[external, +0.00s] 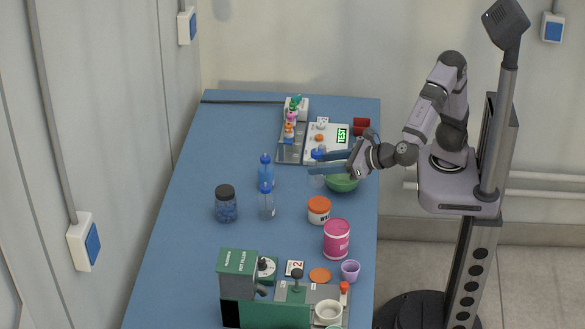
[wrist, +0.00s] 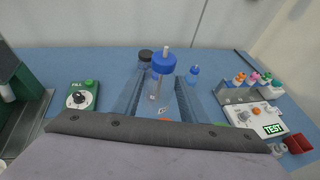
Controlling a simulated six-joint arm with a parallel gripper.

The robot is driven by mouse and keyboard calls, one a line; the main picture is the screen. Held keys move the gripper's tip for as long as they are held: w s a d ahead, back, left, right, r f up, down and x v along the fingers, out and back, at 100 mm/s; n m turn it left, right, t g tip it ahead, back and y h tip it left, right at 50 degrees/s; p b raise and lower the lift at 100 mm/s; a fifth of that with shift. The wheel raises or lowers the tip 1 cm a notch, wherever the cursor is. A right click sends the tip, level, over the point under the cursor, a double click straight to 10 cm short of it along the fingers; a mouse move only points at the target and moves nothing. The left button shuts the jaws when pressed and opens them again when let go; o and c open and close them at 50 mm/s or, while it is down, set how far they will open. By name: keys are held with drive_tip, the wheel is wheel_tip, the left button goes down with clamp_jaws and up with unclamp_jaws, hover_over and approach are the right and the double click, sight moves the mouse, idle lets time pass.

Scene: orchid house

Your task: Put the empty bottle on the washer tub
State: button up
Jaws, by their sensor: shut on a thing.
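My gripper (external: 318,165) is shut on a clear bottle with a blue cap, which looks empty and upright. The bottle (wrist: 158,90) stands between the fingers in the wrist view, cap up. In the external view the fingers partly cover it, above or beside the left edge of a green bowl (external: 342,184); I cannot tell whether it touches anything below. No thing is clearly marked as the washer tub. Another clear blue-capped bottle (external: 266,203) and a blue-filled bottle (external: 266,172) stand to the left on the blue table.
A black-lidded jar (external: 226,204) stands at left. An orange-lidded jar (external: 319,211) and a pink tub (external: 336,240) stand in front of the bowl. A green machine (external: 240,285) fills the front. A white TEST device (external: 325,145) and small-figure rack (external: 291,140) are behind. The table's left side is clear.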

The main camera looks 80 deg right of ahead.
drive_tip(key=d+m+h, duration=0.1)
drive_tip(key=d, duration=0.2)
hover_over(325, 205)
drive_tip(key=shift+m+h, duration=0.3)
drive_tip(key=shift+h, duration=0.1)
drive_tip(key=shift+f, duration=5.1)
drive_tip(key=shift+f, duration=0.1)
drive_tip(key=shift+f, duration=0.1)
drive_tip(key=o, duration=1)
